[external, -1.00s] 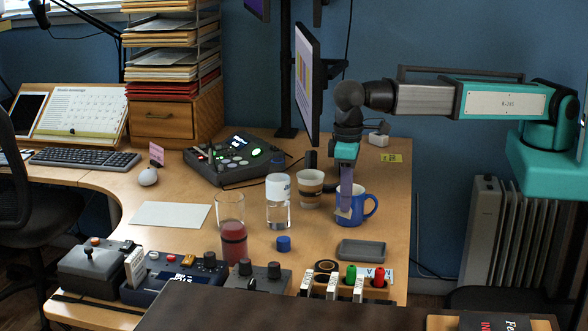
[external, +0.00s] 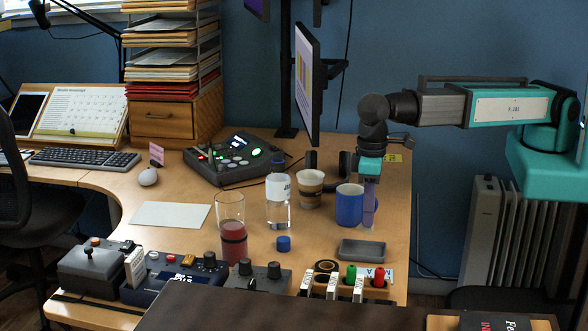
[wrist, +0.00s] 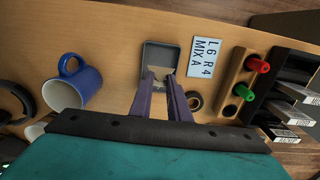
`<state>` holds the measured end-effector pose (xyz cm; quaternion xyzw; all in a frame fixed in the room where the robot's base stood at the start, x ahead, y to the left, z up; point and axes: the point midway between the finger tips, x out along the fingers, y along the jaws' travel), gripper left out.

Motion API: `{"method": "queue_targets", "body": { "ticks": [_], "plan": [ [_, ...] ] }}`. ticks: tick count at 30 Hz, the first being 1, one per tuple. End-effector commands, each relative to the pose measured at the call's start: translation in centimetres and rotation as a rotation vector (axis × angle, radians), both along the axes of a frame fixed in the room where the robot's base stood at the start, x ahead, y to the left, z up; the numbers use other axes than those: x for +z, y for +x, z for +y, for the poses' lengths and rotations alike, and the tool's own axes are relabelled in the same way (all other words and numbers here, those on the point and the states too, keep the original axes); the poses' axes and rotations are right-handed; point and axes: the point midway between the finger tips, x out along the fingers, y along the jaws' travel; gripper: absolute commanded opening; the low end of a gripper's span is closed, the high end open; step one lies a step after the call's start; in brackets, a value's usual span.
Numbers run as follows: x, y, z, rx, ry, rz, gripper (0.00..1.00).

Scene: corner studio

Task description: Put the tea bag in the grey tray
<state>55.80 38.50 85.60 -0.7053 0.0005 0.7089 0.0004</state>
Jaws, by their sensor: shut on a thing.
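The grey tray (external: 361,250) lies empty-looking on the desk, near its right front part. It also shows in the wrist view (wrist: 148,53), beyond my fingertips. My gripper (external: 368,222) points down just right of the blue mug (external: 349,205), hiding the mug's handle in the external view. In the wrist view my gripper (wrist: 160,77) is shut on a small pale tea bag (wrist: 159,72), held between the fingertips. There the tea bag overlaps the tray in the picture; in the external view it is behind the tray and above the desk.
A blue cap (external: 283,243) lies on the desk. A rack with green and red pegs (external: 365,283) stands in front of the tray.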

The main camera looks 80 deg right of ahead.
Motion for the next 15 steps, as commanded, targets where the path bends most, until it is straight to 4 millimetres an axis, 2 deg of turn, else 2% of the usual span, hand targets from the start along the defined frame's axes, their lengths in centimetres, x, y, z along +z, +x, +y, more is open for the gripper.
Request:
{"method": "queue_targets", "body": {
  "ticks": [6, 15],
  "plan": [
    [-2.1, 0.0, 0.0, 0.000, -0.001, 0.001, 0.00],
    [-2.6, 0.0, 0.0, 0.000, 0.000, 0.000, 0.00]
  ]
}}
